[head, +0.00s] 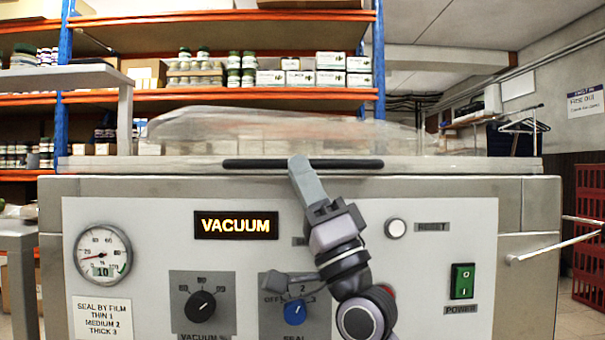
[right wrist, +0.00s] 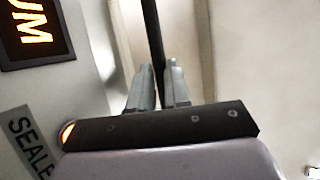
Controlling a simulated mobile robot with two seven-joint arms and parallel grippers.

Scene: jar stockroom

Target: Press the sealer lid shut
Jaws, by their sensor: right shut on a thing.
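The vacuum sealer (head: 520,230) is a steel cabinet filling the foreground of the head view. Its clear domed lid (head: 200,130) lies flat and low over the top, its front rim level along the cabinet's top edge. I cannot tell whether a thin gap is left under the rim. A black bar handle (head: 250,163) runs along the rim. My right gripper (head: 299,166) is shut on the handle near its middle. In the right wrist view the black handle (right wrist: 152,25) passes between the fingers (right wrist: 158,85). The display (head: 236,225) is lit and reads VACUUM. My left gripper is not in view.
The front panel carries a gauge (head: 103,254), a vacuum knob (head: 200,306), a blue seal knob (head: 294,312), a round white button (head: 396,228) and a green power switch (head: 462,281). Behind stand orange shelves (head: 220,100) with jars and boxes. Red crates (head: 590,240) stand at right.

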